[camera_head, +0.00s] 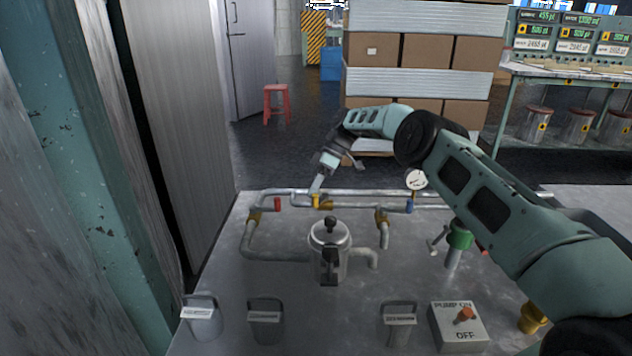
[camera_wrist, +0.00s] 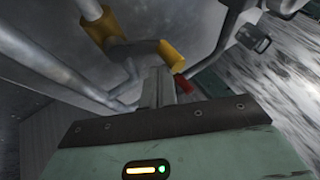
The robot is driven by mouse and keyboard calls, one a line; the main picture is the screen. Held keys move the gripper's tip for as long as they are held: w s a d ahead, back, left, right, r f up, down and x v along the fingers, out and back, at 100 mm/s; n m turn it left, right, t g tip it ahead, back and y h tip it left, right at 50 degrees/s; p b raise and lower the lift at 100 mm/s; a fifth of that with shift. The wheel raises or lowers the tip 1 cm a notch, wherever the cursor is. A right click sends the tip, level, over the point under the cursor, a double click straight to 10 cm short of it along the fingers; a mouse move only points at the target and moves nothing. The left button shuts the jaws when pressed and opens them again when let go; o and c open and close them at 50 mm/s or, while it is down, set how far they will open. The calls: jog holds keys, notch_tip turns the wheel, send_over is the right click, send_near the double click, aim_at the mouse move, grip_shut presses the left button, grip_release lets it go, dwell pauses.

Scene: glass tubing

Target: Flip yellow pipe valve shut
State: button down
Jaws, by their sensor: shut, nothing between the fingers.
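The yellow valve handle (camera_head: 316,201) is on the pipe run near the far edge of the metal table, beside a brass fitting (camera_head: 327,204). In the wrist view the yellow handle (camera_wrist: 172,56) shows just beyond my fingertips. My gripper (camera_head: 316,188) is shut and empty, its fingers pointing down right at the handle. I cannot tell whether they touch it. The fingers also show close together in the wrist view (camera_wrist: 161,80), overlapping part of the valve.
A red handle (camera_head: 277,204) is to the left and a blue handle (camera_head: 409,206) to the right on the same pipes. A gauge (camera_head: 416,179) stands behind the blue one. A lidded metal pot (camera_head: 330,250) stands in front. A pump switch box (camera_head: 459,326) is at the front right.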

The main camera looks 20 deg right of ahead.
dwell(0.9)
notch_tip(320, 180, up, 10)
jog(key=p, duration=0.1)
dwell(0.4)
dwell(0.3)
